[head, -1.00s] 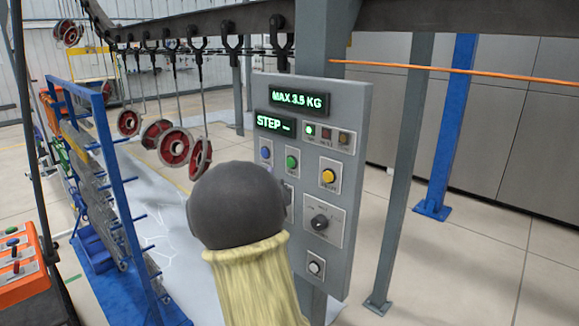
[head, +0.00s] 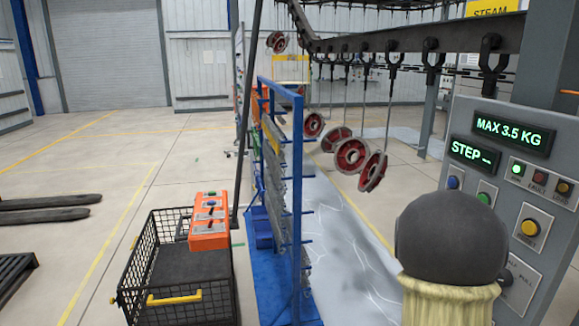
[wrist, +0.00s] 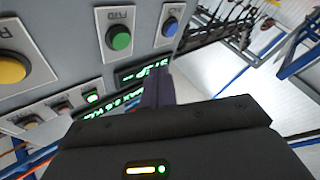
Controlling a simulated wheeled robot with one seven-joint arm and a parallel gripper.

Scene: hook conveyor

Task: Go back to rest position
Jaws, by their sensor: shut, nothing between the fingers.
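My gripper (wrist: 157,88) shows in the wrist view with its dark fingers together and nothing held. It is in front of the grey control panel (wrist: 60,40), near the green button (wrist: 120,38) and the blue button (wrist: 169,27); whether it touches the panel I cannot tell. In the head view my arm's dark round joint and yellowish sleeve cover part of the control panel (head: 518,130), and the gripper is hidden.
Red wheel-like parts (head: 351,156) hang from the overhead conveyor rail (head: 400,40). A blue rack (head: 297,190) stands left of them. A black wire basket (head: 138,265) and an orange button box (head: 209,222) stand at the lower left. Pale floor (head: 150,150) is open beyond.

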